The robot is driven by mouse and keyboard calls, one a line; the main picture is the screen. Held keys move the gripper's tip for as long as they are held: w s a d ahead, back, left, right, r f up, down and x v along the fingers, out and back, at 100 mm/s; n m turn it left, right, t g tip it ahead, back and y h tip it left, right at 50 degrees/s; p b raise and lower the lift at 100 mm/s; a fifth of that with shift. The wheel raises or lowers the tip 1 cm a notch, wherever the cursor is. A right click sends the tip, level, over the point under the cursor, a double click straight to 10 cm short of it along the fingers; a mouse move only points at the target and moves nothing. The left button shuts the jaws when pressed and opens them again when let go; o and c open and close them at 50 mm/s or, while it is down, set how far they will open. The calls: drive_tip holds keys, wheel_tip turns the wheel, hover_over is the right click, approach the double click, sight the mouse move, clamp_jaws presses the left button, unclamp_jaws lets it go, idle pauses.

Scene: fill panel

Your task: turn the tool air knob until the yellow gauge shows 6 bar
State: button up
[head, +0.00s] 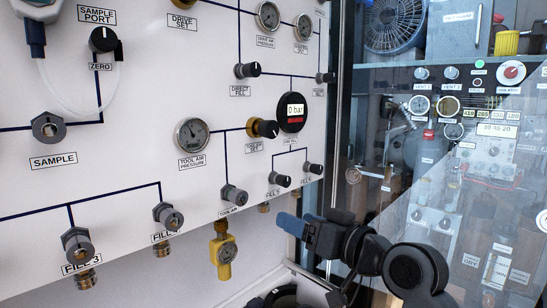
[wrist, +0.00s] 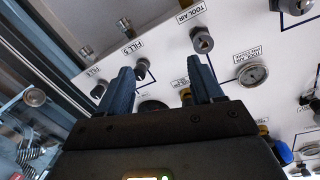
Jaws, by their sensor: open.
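The tool air knob (head: 265,128), black with a brass collar, sticks out of the white panel right of the round tool air pressure gauge (head: 191,135). In the wrist view a brassy knob (wrist: 186,95), seemingly the same one, shows partly behind the right finger. My gripper (head: 290,222) is in front of the panel's lower right part, below the knob. In the wrist view my gripper (wrist: 163,82) is open, with nothing between its blue fingers.
A round black display (head: 292,110) reading 0 bar sits right of the knob. Two small black knobs (head: 280,180) (head: 313,168) stick out below it. A clear pane (head: 400,190) with shelves and equipment behind it stands to the right.

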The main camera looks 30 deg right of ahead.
sight(273, 130)
drive_tip(key=w+d+r+n+y, duration=0.1)
drive_tip(key=w+r+n+y, duration=0.1)
drive_tip(key=r, duration=0.6)
drive_tip(key=w+d+r+n+y, duration=0.1)
drive_tip(key=w+r+n, duration=0.1)
drive_tip(key=r, duration=0.6)
drive_tip(key=shift+x, duration=3.5)
drive_tip(key=shift+d, duration=0.1)
